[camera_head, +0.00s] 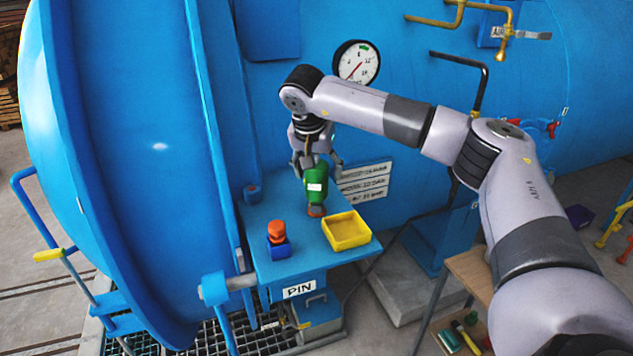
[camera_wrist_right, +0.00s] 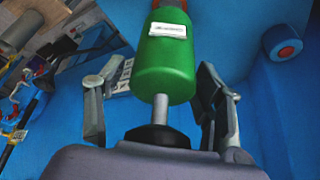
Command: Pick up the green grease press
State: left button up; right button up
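The green grease press (camera_head: 316,185) stands upright at the back of the blue shelf (camera_head: 294,243), with an orange-red part at its lower end. In the right wrist view the green body (camera_wrist_right: 165,72) has a white label and a grey stem that points toward my palm. My right gripper (camera_head: 318,163) is over it from above. Its fingers (camera_wrist_right: 163,95) are spread on both sides of the press, and gaps show beside the stem and lower body. Contact with the body is hard to tell. My left gripper is not in view.
A yellow tray (camera_head: 346,232) sits right of the press. An orange-topped blue item (camera_head: 278,240) stands to the left. The big blue autoclave door (camera_head: 130,150) rises left, and the vessel wall with a gauge (camera_head: 357,63) is close behind. A wooden table (camera_head: 472,272) stands right.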

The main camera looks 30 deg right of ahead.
grip_shut()
dwell(0.6)
